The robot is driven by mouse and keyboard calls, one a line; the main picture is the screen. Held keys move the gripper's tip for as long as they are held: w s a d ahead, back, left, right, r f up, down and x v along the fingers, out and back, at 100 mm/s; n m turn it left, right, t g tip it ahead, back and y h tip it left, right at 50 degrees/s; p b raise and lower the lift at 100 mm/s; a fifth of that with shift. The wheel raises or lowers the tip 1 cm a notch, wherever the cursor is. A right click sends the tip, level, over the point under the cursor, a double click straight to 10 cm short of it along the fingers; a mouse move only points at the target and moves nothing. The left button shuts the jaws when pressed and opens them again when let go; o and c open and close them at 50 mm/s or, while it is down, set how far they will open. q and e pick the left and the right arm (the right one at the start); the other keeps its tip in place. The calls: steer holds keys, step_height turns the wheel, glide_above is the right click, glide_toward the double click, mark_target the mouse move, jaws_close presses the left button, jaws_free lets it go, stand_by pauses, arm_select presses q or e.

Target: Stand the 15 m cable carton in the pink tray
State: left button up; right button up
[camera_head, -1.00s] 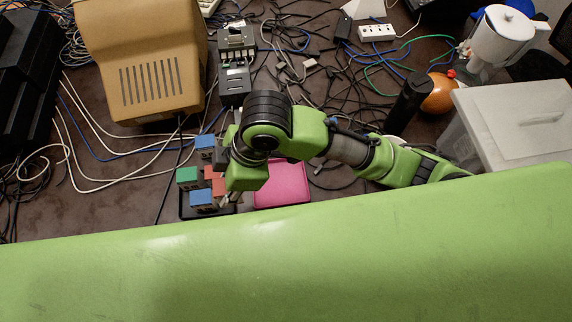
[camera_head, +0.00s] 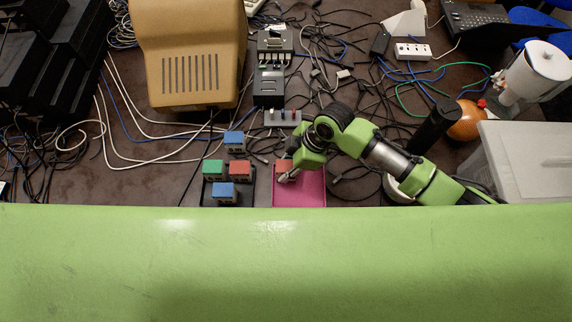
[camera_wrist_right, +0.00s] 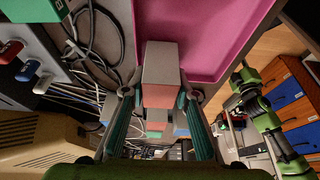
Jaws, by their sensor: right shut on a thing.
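The pink tray (camera_head: 312,198) lies on the dark surface, and part of it shows at the top of the right wrist view (camera_wrist_right: 205,30). My right gripper (camera_head: 289,177) is over the tray, shut on a carton with a red top (camera_head: 283,165). In the right wrist view the held carton (camera_wrist_right: 163,72) shows a pale grey side and a salmon end between the two fingers. I cannot tell whether its base touches the tray. No length label is legible, so I cannot confirm it is the 15 m one. My left gripper is not in view.
A switch strip (camera_head: 283,118) and dark box (camera_head: 269,88) stand behind. A black cylinder (camera_head: 434,126) and loose cables lie to the right.

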steer(key=shift+f, duration=0.1)
steer(key=shift+f, duration=0.1)
steer(key=o, duration=1.2)
steer(key=b+v, duration=0.1)
steer(key=v, duration=1.1)
